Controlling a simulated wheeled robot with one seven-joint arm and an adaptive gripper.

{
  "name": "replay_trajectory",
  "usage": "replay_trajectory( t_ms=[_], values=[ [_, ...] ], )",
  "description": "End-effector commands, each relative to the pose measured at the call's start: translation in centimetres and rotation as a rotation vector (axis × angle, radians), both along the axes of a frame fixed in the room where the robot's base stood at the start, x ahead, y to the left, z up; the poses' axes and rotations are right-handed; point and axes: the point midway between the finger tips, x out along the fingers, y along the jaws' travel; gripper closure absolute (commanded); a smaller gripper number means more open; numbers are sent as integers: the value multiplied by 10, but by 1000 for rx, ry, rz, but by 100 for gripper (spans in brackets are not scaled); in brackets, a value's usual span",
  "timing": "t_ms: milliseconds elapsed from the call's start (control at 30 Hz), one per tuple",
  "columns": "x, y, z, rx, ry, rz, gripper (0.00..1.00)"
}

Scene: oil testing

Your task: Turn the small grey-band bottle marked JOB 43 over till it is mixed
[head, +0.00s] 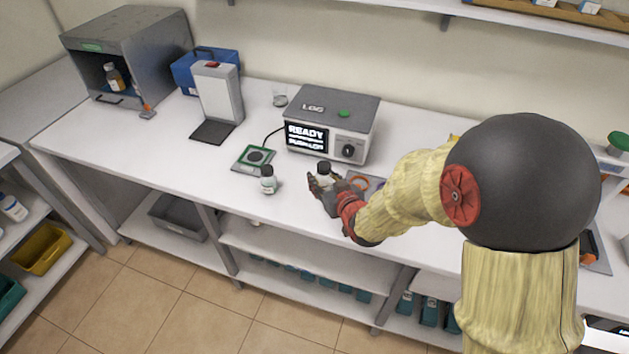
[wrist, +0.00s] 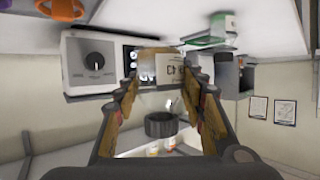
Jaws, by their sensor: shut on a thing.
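The bottle looks roughly upright, cap up, in the head view. The wrist view is upside down; there the pale label (wrist: 170,69) shows between the fingers, with the black cap (wrist: 161,125) below it. The label's writing is too small to read surely, and no band colour can be made out. Fingers hide part of the bottle. Another small bottle (head: 268,181) with a dark cap stands left of my gripper.
The LOG machine (head: 331,122), its screen reading READY, stands behind my gripper. A green-edged plate (head: 254,159) lies to its left. A white stand (head: 219,93), a blue case (head: 205,68) and a grey open cabinet (head: 127,57) stand farther left. The bench front left is clear.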

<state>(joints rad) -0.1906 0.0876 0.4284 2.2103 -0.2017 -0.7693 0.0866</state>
Motion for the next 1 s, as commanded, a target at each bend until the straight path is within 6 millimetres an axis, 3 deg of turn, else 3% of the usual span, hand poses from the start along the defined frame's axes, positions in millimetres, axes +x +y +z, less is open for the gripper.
replay_trajectory(
  t_ms=[100,400,1000],
  values=[
    [-22,-21,15,1,-1,-4,85],
    [-58,-52,35,0,-2,-3,85],
    [-67,-59,96,2,-2,0,85]
  ],
)
